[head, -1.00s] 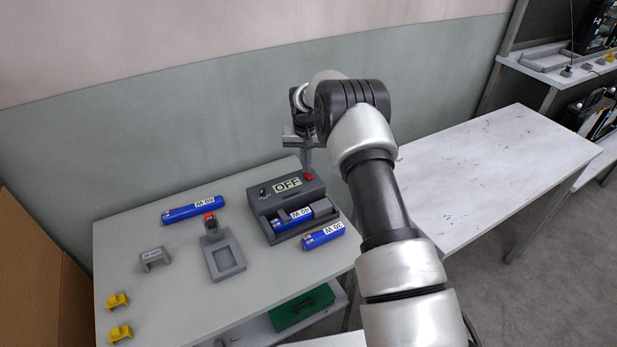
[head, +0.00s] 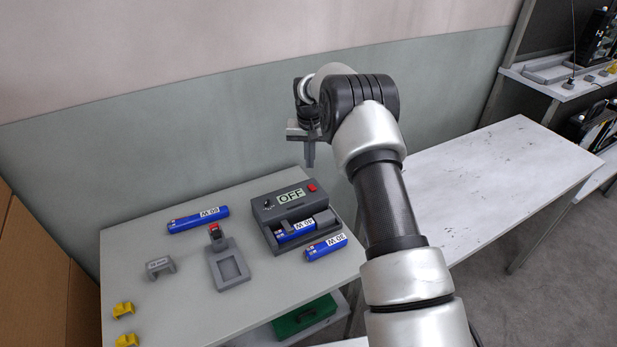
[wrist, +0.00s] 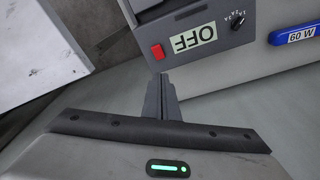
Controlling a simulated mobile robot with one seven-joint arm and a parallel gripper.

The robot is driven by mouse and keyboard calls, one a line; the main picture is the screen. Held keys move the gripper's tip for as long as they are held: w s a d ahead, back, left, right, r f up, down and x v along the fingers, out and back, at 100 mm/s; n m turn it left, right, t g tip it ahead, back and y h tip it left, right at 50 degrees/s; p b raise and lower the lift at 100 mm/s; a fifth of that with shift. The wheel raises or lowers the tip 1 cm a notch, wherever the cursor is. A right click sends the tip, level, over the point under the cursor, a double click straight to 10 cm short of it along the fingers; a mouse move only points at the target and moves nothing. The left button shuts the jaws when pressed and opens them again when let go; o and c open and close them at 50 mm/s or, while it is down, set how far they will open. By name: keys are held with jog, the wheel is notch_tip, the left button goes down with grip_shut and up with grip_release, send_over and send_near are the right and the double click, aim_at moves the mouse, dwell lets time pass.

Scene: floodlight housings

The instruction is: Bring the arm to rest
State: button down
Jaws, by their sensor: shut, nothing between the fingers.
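My gripper (head: 310,160) hangs in the air above the back edge of the table, near the grey device. In the wrist view its fingers (wrist: 161,78) are closed together with nothing between them. The grey device (head: 266,214) has a display reading OFF, a red button and a knob; the display (wrist: 194,38) and button also show in the wrist view. A blue 40 W cylinder (head: 296,233) lies in the device's front tray. My arm is bent and reaches over from the lower right.
A 60 W cylinder (head: 185,223), a 30 W cylinder (head: 325,248), a grey stand (head: 230,265), a grey bracket (head: 160,266) and two yellow clips (head: 124,309) rest on the table. A green case (head: 303,315) is on the shelf below. The right-hand table (head: 500,180) is bare.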

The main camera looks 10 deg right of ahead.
jog(key=s+r+t, duration=0.1)
jog(key=s+r, duration=0.4)
jog(key=r, duration=0.4)
jog(key=s+r+n+p, duration=0.1)
jog(key=s+r, duration=0.5)
jog(key=r, duration=0.3)
jog(key=s+r+t, duration=0.1)
jog(key=s+r, duration=0.4)
jog(key=r, duration=0.4)
jog(key=s+r, duration=0.5)
jog(key=s, duration=0.8)
jog(key=s+f+n+t, duration=0.1)
jog(key=s+f, duration=0.1)
jog(key=s, duration=1.4)
jog(key=shift+f+t+p, duration=0.4)
jog(key=shift+p, duration=0.05)
